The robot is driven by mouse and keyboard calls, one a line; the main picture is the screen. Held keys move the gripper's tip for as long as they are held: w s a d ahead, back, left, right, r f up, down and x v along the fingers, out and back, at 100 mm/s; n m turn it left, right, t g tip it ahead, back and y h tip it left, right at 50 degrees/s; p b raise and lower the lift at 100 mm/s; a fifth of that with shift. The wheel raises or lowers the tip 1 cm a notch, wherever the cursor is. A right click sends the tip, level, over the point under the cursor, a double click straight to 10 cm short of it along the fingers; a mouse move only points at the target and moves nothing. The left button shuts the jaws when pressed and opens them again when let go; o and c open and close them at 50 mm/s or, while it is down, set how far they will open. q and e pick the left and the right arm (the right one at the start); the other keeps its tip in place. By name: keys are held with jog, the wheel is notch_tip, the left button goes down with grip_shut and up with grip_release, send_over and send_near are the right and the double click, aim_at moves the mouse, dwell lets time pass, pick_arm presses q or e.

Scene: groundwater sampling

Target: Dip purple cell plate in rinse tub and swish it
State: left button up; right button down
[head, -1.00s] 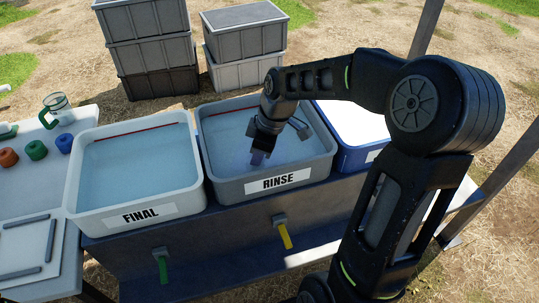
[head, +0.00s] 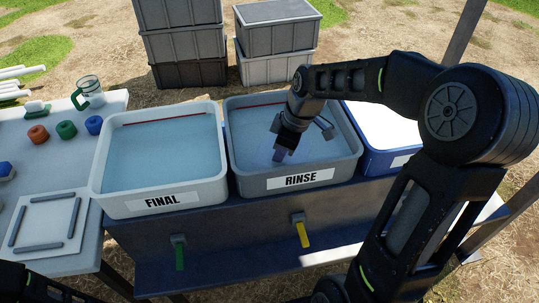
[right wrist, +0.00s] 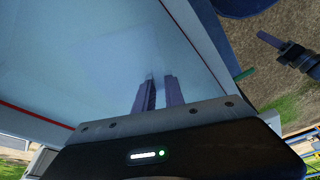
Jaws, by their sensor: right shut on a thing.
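The grey rinse tub (head: 346,168), labelled RINSE, holds water and stands in the middle of a row. My right gripper (head: 280,154) reaches down inside it, tilted, with its tips at or in the water. It is shut; the right wrist view shows its two purplish fingers (right wrist: 159,92) close together over the water. The purple cell plate is hard to make out: only a faint purplish tint shows around the fingertips in the head view. Its outline and depth are unclear.
The white FINAL tub (head: 106,188) stands directly left of the rinse tub, and a blue tub (head: 376,164) directly right. A table (head: 92,250) at left bears coloured caps, a green-handled jug (head: 91,91) and a framed square. Grey crates (head: 278,45) stand behind.

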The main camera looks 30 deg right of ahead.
jog(key=d, duration=0.2)
jog(key=s+d, duration=0.1)
jog(key=d, duration=0.1)
jog(key=s+d, duration=0.1)
jog(key=d, duration=0.1)
dwell(0.3)
jog(key=w+a, duration=0.1)
jog(key=a, duration=0.2)
jog(key=w+a, duration=0.1)
jog(key=a, duration=0.2)
jog(key=w+a, duration=0.1)
jog(key=a, duration=0.2)
jog(key=shift+b, duration=0.3)
jog(key=shift+d, duration=0.1)
jog(key=shift+s+d, duration=0.5)
jog(key=shift+d, duration=1)
jog(key=shift+s+d, duration=0.55)
jog(key=shift+d, duration=0.9)
jog(key=shift+s+d, duration=0.5)
jog(key=shift+d, duration=1)
